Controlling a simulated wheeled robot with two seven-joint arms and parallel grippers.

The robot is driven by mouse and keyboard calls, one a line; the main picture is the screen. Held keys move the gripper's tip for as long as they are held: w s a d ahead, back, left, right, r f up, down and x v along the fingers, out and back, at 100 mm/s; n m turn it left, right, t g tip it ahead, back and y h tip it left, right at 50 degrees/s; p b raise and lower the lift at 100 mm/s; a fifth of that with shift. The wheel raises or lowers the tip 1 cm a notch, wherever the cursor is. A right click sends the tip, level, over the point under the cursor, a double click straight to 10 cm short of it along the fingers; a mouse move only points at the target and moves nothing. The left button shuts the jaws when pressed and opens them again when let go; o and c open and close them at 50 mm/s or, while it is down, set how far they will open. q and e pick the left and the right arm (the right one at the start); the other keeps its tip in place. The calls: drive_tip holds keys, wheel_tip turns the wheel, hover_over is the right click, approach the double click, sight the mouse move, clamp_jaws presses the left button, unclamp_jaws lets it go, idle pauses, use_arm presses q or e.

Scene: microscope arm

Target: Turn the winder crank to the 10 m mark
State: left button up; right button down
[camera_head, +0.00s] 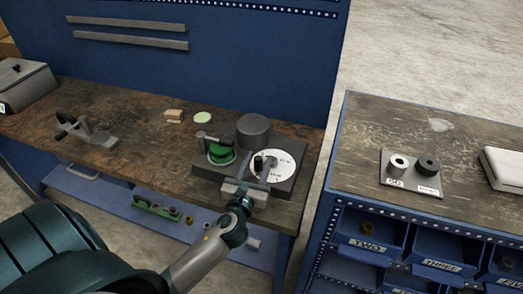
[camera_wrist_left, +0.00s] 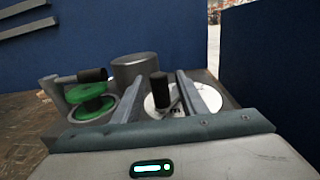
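The winder stands on the wooden bench, a dark base plate (camera_head: 286,187) with a green spool (camera_head: 220,153), a grey cylinder (camera_head: 252,131) and a white dial (camera_head: 285,164) with printed marks too small to read. A crank with an upright black knob (camera_head: 258,163) sits over the dial. My left gripper (camera_head: 256,174) reaches the dial from the front. In the left wrist view its two fingers (camera_wrist_left: 160,97) stand open on either side of the black knob (camera_wrist_left: 158,87), with visible gaps. Whether a finger touches the crank arm is hidden. My right gripper is not in view.
A clamp-like tool (camera_head: 88,133) and a small wooden block (camera_head: 174,115) lie to the left on the bench. A blue back panel (camera_head: 250,60) rises behind. A second bench (camera_head: 355,150) at the right holds a plate with two small cylinders (camera_head: 428,165).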

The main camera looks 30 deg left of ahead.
use_arm(q)
drive_tip(key=shift+p+x, duration=0.3)
drive_tip(key=shift+x, duration=1.8)
clamp_jaws()
